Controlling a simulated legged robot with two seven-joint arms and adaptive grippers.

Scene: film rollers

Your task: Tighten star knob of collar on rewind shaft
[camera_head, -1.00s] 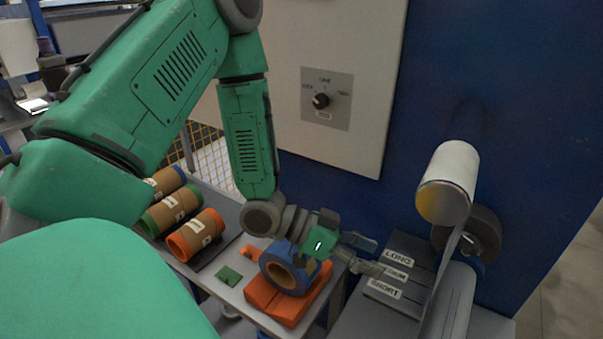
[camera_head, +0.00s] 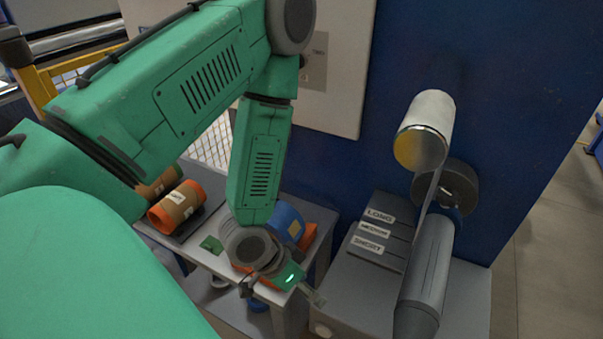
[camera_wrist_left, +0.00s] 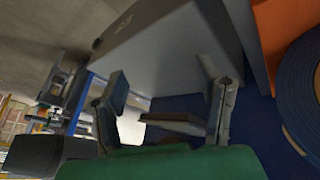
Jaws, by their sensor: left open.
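The upper roll (camera_head: 425,130), with a pale cylinder face and yellowish end, sticks out from the blue wall. A dark round disc (camera_head: 458,187) sits on the wall below it, and a grey roller (camera_head: 427,270) is lower down. No star knob or collar can be made out clearly. My left gripper (camera_head: 283,296) is open and empty, low in front of the small table, left of the rollers and apart from them. Its spread fingers also show in the left wrist view (camera_wrist_left: 165,92). My right gripper is not in view.
A blue roll (camera_head: 287,222) on an orange block stands behind my left wrist; it also shows in the left wrist view (camera_wrist_left: 303,90). An orange-ended roll (camera_head: 176,206) lies left. A grey block labelled LONG, MEDIUM, SHORT (camera_head: 378,240) stands beside the grey roller. Floor at right is clear.

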